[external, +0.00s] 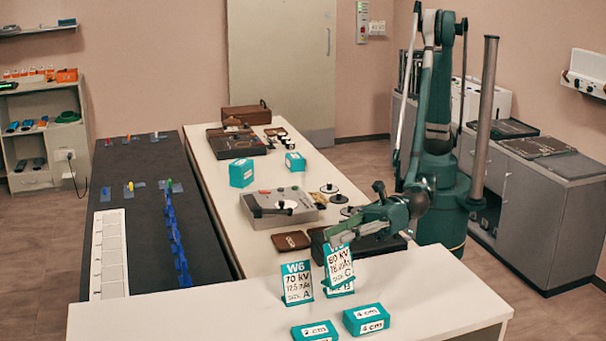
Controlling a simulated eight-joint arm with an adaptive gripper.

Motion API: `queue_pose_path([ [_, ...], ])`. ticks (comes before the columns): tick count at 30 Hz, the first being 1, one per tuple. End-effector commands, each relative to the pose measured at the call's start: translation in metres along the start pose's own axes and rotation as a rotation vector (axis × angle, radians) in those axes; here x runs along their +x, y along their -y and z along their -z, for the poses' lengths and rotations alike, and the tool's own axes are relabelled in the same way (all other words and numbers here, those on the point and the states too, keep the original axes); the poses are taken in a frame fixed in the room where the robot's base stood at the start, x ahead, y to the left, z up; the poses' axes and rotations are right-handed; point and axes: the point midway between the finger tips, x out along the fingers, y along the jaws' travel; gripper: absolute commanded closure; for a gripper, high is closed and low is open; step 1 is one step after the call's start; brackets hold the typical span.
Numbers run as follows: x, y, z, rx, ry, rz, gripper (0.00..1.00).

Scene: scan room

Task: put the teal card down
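A teal-and-white card (340,266) marked 60 kV and SIDE C is near the inner corner of the white table. It is slightly tilted, with a teal strip along its bottom edge. My gripper (338,240) is at the card's top edge and appears shut on it; the fingertips are small and partly hidden. I cannot tell whether the card's bottom touches the table. A second teal-and-white card (297,283), marked W6, 70 kV and SIDE A, stands upright just to the left, close beside it.
Two teal blocks, marked 2 cm (315,331) and 4 cm (366,319), lie in front of the cards. A brown tray (292,241) and a grey device (282,208) are behind. The white tabletop (440,292) is clear at right.

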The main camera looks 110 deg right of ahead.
Motion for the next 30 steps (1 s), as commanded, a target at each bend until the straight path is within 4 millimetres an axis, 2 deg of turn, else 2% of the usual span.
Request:
queue_pose_path([
  [5,0.0,-0.003,-0.01,0.0,0.0,0.0,1.0],
  [15,-0.001,-0.014,-0.05,0.0,0.0,0.0,1.0],
  [23,0.013,0.024,-0.058,-0.001,-0.009,-0.033,1.0],
  [30,0.023,0.069,-0.072,-0.003,-0.022,-0.077,1.0],
])
